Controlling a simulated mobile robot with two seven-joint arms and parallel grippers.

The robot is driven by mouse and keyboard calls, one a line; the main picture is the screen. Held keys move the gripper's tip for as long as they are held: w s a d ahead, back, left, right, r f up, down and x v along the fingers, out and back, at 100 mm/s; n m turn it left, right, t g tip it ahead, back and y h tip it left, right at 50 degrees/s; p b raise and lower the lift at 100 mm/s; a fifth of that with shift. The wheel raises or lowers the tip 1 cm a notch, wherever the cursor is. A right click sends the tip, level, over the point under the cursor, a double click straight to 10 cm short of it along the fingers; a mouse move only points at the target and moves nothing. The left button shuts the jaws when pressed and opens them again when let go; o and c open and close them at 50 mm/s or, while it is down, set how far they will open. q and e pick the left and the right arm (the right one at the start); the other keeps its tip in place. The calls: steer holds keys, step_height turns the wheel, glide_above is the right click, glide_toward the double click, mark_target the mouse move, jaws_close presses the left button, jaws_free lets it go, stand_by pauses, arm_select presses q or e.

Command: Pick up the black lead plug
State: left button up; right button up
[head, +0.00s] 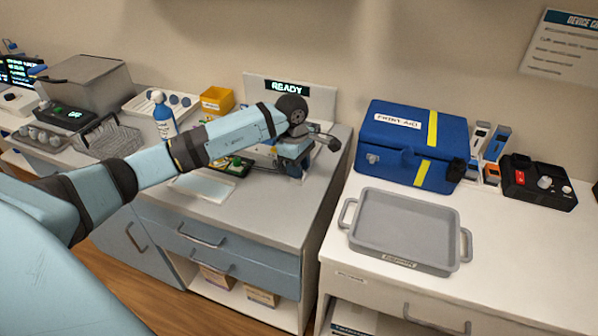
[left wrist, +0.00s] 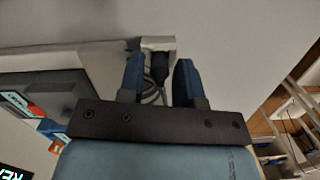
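The black lead plug (left wrist: 159,68) shows in the left wrist view between the two blue fingers of my left gripper (left wrist: 160,82). A grey cable (left wrist: 152,96) runs beside it, and a light grey block (left wrist: 158,43) is at its far end. The fingers stand apart, with a gap showing on each side of the plug. In the head view my left gripper (head: 292,165) points down over the right part of the grey-topped cabinet, and the plug is hidden there. My right gripper is in neither view.
A device with a READY screen (head: 287,88) stands behind my gripper. A spray bottle (head: 163,115) and a yellow bin (head: 217,100) are to the left. On the right counter are a grey tray (head: 358,213), a blue first aid case (head: 395,140) and a black control box (head: 538,185).

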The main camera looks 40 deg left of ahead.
arm_select(q)
steer(key=shift+f, duration=0.35)
jaws_close()
steer(key=shift+r, duration=0.1)
